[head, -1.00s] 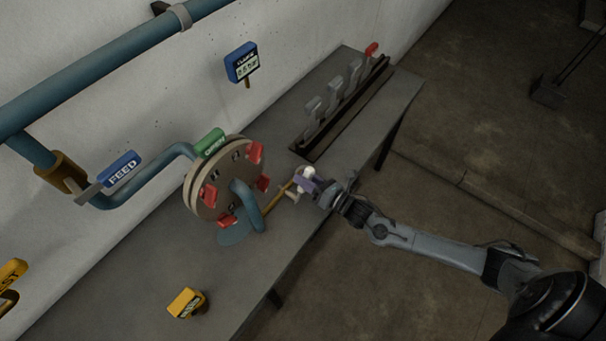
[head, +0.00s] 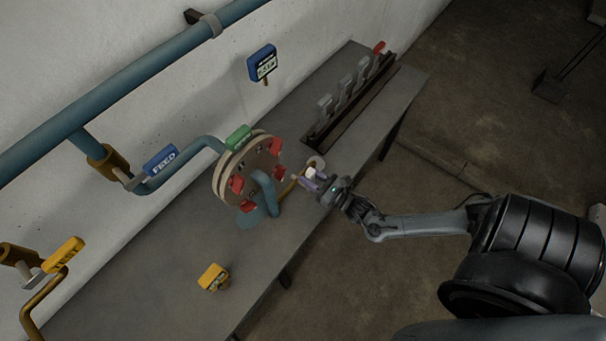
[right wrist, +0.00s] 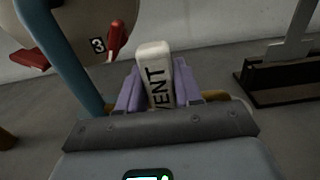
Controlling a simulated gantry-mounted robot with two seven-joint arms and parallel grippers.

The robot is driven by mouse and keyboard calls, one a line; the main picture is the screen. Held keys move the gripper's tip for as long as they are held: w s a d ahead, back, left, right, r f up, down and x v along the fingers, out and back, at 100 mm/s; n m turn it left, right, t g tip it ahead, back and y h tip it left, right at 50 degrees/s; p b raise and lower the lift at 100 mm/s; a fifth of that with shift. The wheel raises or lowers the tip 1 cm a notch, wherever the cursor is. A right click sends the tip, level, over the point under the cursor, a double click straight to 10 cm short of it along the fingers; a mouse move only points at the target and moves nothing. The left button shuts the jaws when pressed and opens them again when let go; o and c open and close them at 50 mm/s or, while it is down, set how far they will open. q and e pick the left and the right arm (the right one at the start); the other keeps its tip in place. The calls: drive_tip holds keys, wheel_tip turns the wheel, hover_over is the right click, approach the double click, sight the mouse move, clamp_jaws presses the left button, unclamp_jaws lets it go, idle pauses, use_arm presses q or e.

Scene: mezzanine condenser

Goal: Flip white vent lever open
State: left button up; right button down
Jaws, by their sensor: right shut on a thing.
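The white vent lever (right wrist: 154,62), lettered VENT, stands between the purple fingers of my right gripper (right wrist: 158,85) in the right wrist view. The fingers are shut on it from both sides. In the head view the right gripper (head: 317,180) is at the end of the brass vent pipe (head: 288,190), beside the round flange, and the lever (head: 311,173) shows as a small white piece at the fingers. The lever's lower end is hidden behind the gripper. My left gripper is not in view.
The round flange (head: 228,184) with red clamps stands left of the gripper. A blue FEED handle (head: 161,160), a yellow handle (head: 63,255) and a yellow block (head: 213,277) lie further left. A slotted rack of grey levers (head: 343,100) stands behind.

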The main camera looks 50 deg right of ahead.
drive_tip(key=shift+a+r, duration=0.1)
drive_tip(key=c, duration=0.9)
unclamp_jaws()
drive_tip(key=shift+o, duration=0.3)
drive_tip(key=shift+s, duration=0.1)
drive_tip(key=s, duration=1)
drive_tip(key=shift+s, duration=0.35)
